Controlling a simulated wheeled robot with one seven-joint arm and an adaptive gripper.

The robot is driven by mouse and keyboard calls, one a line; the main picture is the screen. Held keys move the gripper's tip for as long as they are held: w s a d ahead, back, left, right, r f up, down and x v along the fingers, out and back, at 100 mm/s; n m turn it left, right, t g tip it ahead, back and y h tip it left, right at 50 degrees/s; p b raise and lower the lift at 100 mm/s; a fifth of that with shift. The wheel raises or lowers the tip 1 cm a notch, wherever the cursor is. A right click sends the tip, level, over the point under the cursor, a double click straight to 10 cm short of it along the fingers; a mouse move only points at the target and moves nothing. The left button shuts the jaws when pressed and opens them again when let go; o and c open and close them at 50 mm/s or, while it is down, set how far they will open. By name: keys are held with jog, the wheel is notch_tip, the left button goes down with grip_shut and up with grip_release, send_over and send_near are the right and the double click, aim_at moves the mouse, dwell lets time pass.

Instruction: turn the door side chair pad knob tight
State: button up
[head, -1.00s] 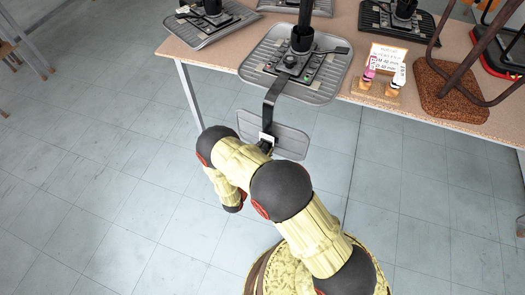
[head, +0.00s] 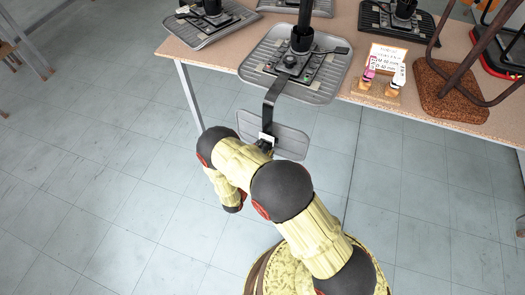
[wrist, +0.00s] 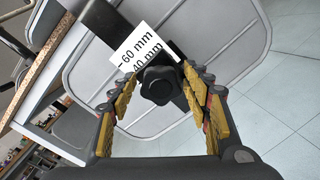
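A black star-shaped knob (wrist: 160,86) sits on a dark flat bar (wrist: 105,22) over a grey chair pad (wrist: 225,45) in the wrist view. My gripper (wrist: 160,82) is open, with one yellow-padded finger on each side of the knob. Narrow gaps seem to show between knob and fingers; contact is hard to judge. A white label (wrist: 143,47) with "60 mm" and "40 mm" lies beside the knob. In the head view, the pad (head: 289,140) hangs on a bent black bar (head: 271,100) from an upturned chair seat (head: 320,90). My arm hides the knob there.
The chair seat lies on a wooden table (head: 225,64) among several other stripped seats. A small stand with a sign (head: 387,57) and pink and white knobs is to its right, next to a brown cork-like block (head: 450,95). The grey floor (head: 100,180) at left is clear.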

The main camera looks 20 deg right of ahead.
jog(key=shift+o, duration=0.6)
jog(key=v, duration=1.2)
